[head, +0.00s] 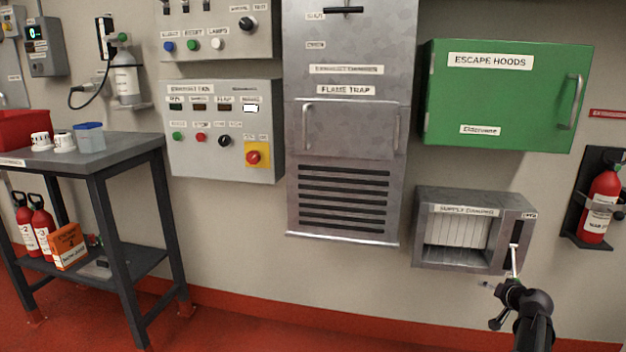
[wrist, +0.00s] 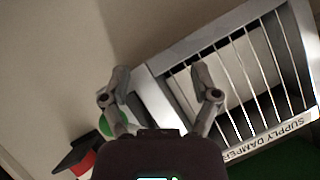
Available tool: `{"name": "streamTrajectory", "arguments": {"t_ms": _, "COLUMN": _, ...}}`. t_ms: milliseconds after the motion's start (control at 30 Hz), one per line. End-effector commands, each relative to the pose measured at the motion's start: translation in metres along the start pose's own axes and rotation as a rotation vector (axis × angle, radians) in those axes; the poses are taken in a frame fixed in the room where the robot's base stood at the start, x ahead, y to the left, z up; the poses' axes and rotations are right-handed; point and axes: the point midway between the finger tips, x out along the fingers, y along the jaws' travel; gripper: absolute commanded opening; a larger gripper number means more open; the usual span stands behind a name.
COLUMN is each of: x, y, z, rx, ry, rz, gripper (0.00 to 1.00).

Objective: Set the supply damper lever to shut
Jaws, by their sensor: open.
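The supply damper (head: 424,230) is a grey metal box low on the wall, with pale upright slats; it also shows upside down in the wrist view (wrist: 148,97). In the wrist view the slats stand edge-on with dark gaps between them. A slim pale lever (head: 514,262) shows at the slot on the box's right side, pointing down. My gripper (head: 491,304) is just below the box's lower right corner. In the wrist view my gripper (wrist: 162,82) is open, its fingers wide apart. A green round piece (wrist: 108,124) is partly hidden behind the left finger; I cannot tell whether it is the lever's knob.
A green escape hoods cabinet (head: 505,95) hangs above the damper. A red extinguisher (head: 602,205) in a black bracket is to the right. The flame trap panel (head: 347,170) is to the left. A dark table (head: 125,147) stands far left. The floor below the damper looks clear.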

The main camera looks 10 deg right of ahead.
Motion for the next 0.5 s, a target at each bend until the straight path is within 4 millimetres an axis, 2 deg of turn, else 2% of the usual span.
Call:
{"name": "streamTrajectory", "arguments": {"t_ms": 33, "x": 0.002, "y": -0.017, "z": 0.007, "rx": -0.012, "ry": -0.028, "rz": -0.011, "gripper": 0.78}}
{"name": "streamTrajectory", "arguments": {"t_ms": 300, "x": 0.014, "y": -0.104, "z": 0.061, "rx": -0.091, "ry": -0.226, "rz": -0.058, "gripper": 0.78}}
{"name": "streamTrajectory", "arguments": {"t_ms": 500, "x": 0.012, "y": -0.165, "z": 0.107, "rx": -0.161, "ry": -0.381, "rz": -0.074, "gripper": 0.78}}
